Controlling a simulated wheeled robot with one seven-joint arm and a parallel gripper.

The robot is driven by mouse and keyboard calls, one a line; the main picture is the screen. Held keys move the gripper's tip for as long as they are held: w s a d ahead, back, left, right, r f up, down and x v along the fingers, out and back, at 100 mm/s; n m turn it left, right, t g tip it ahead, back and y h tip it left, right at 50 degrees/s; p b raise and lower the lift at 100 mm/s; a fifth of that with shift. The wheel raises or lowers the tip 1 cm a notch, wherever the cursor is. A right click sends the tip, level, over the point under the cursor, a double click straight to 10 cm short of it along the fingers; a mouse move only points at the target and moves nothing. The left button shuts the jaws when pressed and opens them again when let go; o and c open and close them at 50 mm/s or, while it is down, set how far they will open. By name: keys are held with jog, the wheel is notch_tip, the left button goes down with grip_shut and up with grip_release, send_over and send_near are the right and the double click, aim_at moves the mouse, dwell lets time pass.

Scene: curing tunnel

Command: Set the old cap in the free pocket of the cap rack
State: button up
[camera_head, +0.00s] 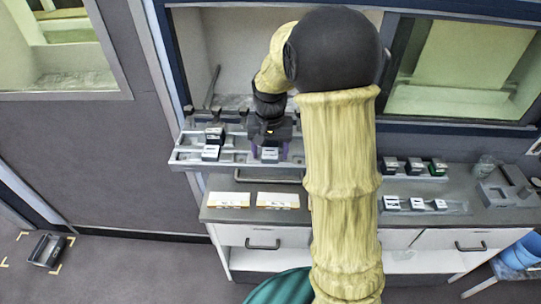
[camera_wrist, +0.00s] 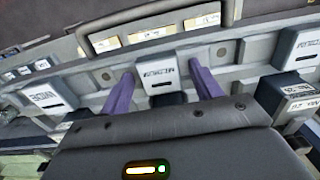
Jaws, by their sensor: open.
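My gripper (camera_wrist: 163,80) is open in the wrist view, with one purple finger on each side of a white-faced block (camera_wrist: 160,73) with dark lettering, apparently a cap. In the head view my gripper (camera_head: 270,148) is over the long grey ledge (camera_head: 185,156) at the opening, with that block (camera_head: 269,154) between the fingers. Other lettered blocks stand to its left (camera_wrist: 47,96) and right (camera_wrist: 300,46). On the right counter, a grey rack (camera_head: 460,208) holds white blocks, with dark blocks behind it. Which block is the old cap, and which pocket is free, I cannot tell.
Two white-and-orange cards (camera_head: 278,201) lie on the counter below the ledge. A grey holder (camera_head: 505,190) and a clear jar (camera_head: 484,165) stand at the far right. Blue tubs (camera_head: 522,252) are below right. A dark tray (camera_head: 46,250) lies on the floor at left.

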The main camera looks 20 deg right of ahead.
aim_at(270, 153)
jog(key=shift+c, duration=0.3)
jog(key=c, duration=1)
notch_tip(270, 153, up, 6)
jog(key=p, duration=0.5)
notch_tip(270, 153, up, 3)
jog(key=p, duration=0.2)
jog(key=shift+p, duration=0.3)
